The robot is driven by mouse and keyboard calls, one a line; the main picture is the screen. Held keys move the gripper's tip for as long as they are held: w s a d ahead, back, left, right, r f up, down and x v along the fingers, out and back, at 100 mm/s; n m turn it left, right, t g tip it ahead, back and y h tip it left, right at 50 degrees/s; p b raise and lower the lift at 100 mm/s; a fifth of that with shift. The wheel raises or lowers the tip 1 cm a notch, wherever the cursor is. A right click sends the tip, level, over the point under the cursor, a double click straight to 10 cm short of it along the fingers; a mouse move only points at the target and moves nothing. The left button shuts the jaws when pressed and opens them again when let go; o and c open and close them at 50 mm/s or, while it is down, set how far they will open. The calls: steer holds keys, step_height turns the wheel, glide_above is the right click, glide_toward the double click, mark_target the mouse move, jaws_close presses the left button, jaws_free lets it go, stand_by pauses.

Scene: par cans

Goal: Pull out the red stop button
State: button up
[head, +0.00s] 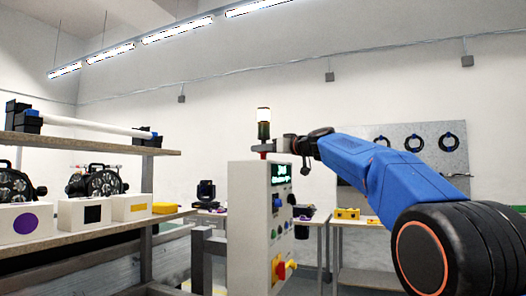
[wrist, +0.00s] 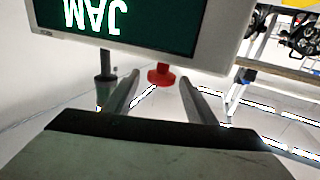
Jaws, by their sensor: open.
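The red stop button (wrist: 161,75) is a round red mushroom cap on the top edge of a pale control cabinet, seen upside down in the wrist view. In the head view a bit of red (head: 264,149) shows at the cabinet's top, beside my gripper (head: 280,145). In the wrist view my gripper (wrist: 159,84) is open, with one finger on each side of the button. The cap lies between the fingertips; I see gaps at both sides and no contact. The cabinet (head: 240,225) has a green-lit screen (wrist: 100,20) reading "JAM".
A signal lamp (head: 264,124) stands on the cabinet top close to my gripper. A red and yellow switch (head: 283,268) is low on the cabinet's front. A tool panel (head: 400,150) hangs behind my arm.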

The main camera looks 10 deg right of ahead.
steer(key=v, duration=1.6)
steer(key=shift+d, duration=0.1)
steer(key=s+a+f+m+g+h, duration=0.1)
steer(key=s+a+f+g, duration=0.15)
steer(key=s+f, duration=0.55)
steer(key=s+a+f+m+g+h, duration=0.1)
steer(key=s+a+f+g+h, duration=0.3)
steer(key=f, duration=0.8)
steer(key=s+a+f+m+y, duration=0.1)
steer(key=s+f+m, duration=0.1)
steer(key=s+f, duration=0.65)
steer(key=s+d+f+g+h, duration=0.1)
steer(key=s+f, duration=0.6)
steer(key=f, duration=0.3)
steer(key=s+d+f+m+g+h, duration=0.1)
steer(key=s+d+f+h, duration=0.1)
steer(key=s+f, duration=0.5)
steer(key=s+d+f+m+g+h, duration=0.1)
steer(key=s+d+f+g+h, duration=0.1)
steer(key=s+f, duration=0.5)
step_height(320, 180, down, 6)
steer(key=shift+r, duration=0.1)
steer(key=shift+d, duration=0.15)
